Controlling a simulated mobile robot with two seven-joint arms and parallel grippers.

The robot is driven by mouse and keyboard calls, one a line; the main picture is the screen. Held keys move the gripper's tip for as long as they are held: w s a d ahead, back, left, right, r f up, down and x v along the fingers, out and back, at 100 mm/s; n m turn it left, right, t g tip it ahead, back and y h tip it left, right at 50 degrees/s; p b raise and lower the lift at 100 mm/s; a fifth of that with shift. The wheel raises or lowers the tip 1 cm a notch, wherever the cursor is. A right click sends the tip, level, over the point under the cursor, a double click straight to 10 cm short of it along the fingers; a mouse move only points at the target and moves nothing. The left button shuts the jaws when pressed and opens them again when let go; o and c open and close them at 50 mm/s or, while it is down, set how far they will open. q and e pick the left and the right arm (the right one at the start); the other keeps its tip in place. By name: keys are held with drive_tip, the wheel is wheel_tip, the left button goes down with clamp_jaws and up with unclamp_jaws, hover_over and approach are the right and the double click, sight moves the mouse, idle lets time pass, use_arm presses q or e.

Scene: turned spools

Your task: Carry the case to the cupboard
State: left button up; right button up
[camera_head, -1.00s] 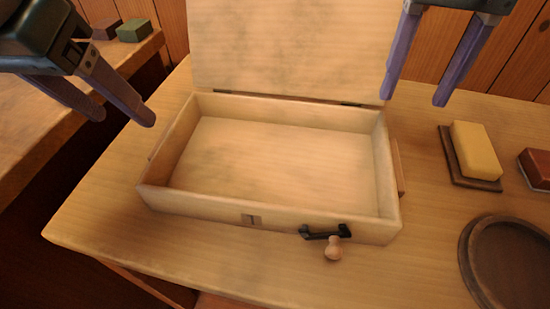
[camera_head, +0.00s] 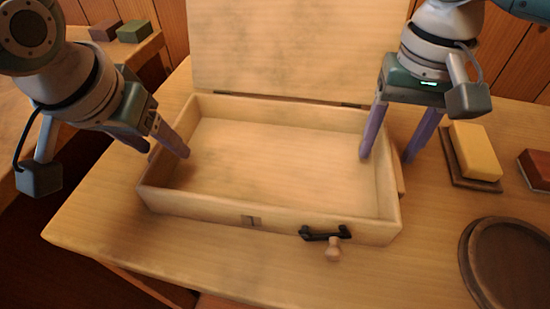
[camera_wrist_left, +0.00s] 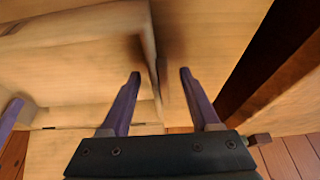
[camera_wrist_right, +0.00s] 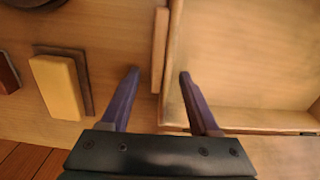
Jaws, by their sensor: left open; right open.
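The case (camera_head: 215,208) is a shallow, empty pale-wood box on the table, with its lid (camera_head: 290,45) standing open at the back. My left gripper (camera_head: 166,153) is open at the case's left side, one finger over the inside. In the left wrist view its fingers lie either side of the left wall and a strip (camera_wrist_left: 161,82) on it. My right gripper (camera_head: 386,158) is open at the right side. In the right wrist view its fingers are either side of the side handle (camera_wrist_right: 159,48) and wall, apparently not gripping. No cupboard can be made out.
A black handle (camera_head: 325,234) is on the case's front, with a small turned wooden piece (camera_head: 333,251) by it. To the right are a yellow block (camera_head: 474,150), a red-brown block (camera_head: 537,168) and a round dark tray (camera_head: 510,262). A second surface at left holds a green block (camera_head: 134,31).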

use_arm(q)
clamp_jaws()
use_arm(e)
clamp_jaws()
use_arm(q)
drive_tip(key=shift+r, duration=0.1)
use_arm(e)
drive_tip(key=shift+r, duration=0.1)
idle(0.9)
